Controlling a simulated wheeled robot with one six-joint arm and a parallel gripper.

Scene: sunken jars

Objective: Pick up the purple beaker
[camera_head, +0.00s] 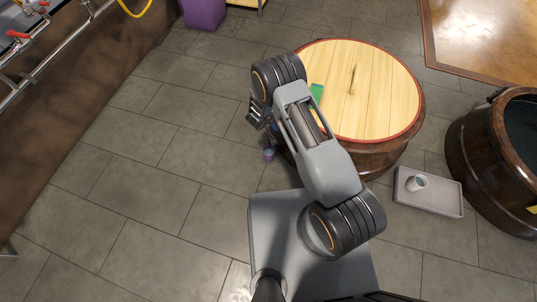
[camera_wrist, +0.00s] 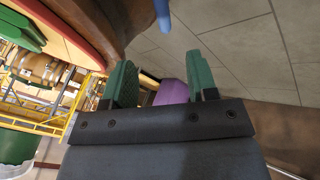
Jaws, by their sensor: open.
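A small purple-blue object (camera_head: 268,154), which looks like the purple beaker, is on the floor beside the wooden barrel in the head view. It is small and partly blurred there. In the wrist view a blue piece (camera_wrist: 163,15) shows at the top edge; I cannot tell if it is the same object. My gripper (camera_wrist: 160,64) is open, with two green fingers apart and nothing held between them. In the head view my gripper (camera_head: 257,114) is left of the barrel, just above the small object in the picture, partly hidden by my wrist.
The barrel (camera_head: 378,85) has a wooden lid with a green item (camera_head: 316,93). A purple bin (camera_head: 203,14) stands far back. The tiled floor at left is clear.

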